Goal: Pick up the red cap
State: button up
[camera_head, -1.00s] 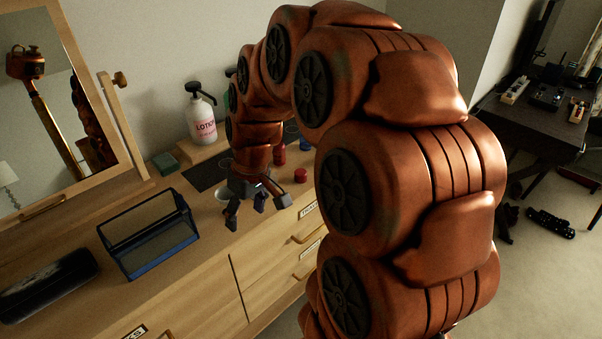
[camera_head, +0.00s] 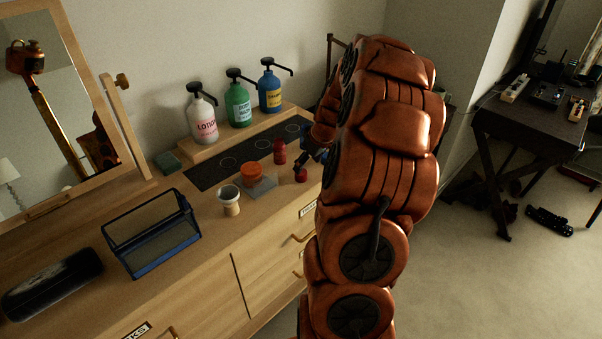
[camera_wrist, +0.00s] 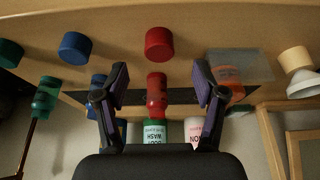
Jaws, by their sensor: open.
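The red cap (camera_head: 301,175) is a short red cylinder on the dresser top, near its front edge. It also shows in the wrist view (camera_wrist: 159,44), where the scene appears upside down, just beyond and between my fingertips. My gripper (camera_wrist: 161,68) is open, with nothing between its fingers touching them. In the head view my gripper (camera_head: 316,153) is just above and right of the red cap, partly hidden by my arm. A small red bottle (camera_head: 279,152) stands behind the cap and shows between the fingers in the wrist view.
An orange item (camera_head: 252,174) sits by a grey square (camera_head: 262,188). A cup (camera_head: 229,202) and a blue mesh holder (camera_head: 152,247) stand further left. Pump bottles (camera_head: 238,104) line the back shelf. Blue (camera_wrist: 75,48) and green (camera_wrist: 10,52) caps lie beside the red cap.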

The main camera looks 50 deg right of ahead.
aim_at(301, 175)
jog(key=shift+p+x, duration=1.35)
jog(key=shift+x, duration=1.6)
jog(key=shift+w+r, duration=0.1)
jog(key=shift+w, duration=0.1)
jog(key=c, duration=0.8)
